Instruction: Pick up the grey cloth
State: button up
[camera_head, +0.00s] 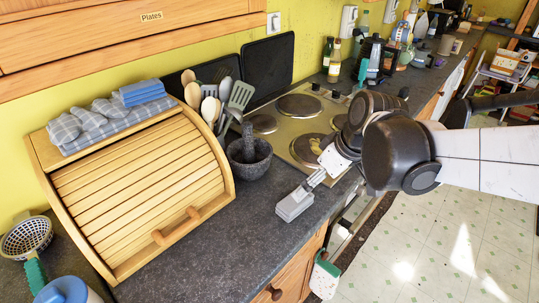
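A grey and white checked cloth (112,130) lies spread along the top of the wooden roll-front bread box (150,200), at left. Bunched pieces in the same grey check (80,121) rest on it, and I cannot tell whether they are separate cloths. A folded blue cloth stack (141,93) lies at its right end. My gripper (294,204) hangs over the counter's front edge, to the right of the bread box and well apart from the cloth. A pale grey block shows at its tip, and whether the fingers are open or shut is unclear.
A dark stone mortar with pestle (249,160) and upright utensils (213,100) stand between the bread box and the hob (290,125). Black boards (267,65) lean on the wall. A patterned bowl (27,237) and blue-lidded jar (66,291) stand at left. Front counter (215,255) is clear.

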aim_at(295, 202)
jog(key=x, duration=0.6)
jog(key=b+x, duration=0.1)
jog(key=x, duration=0.2)
jog(key=shift+s+a, duration=0.1)
jog(key=shift+a, duration=0.3)
jog(key=shift+x, duration=2.55)
jog(key=shift+c, duration=0.5)
jog(key=c, duration=0.7)
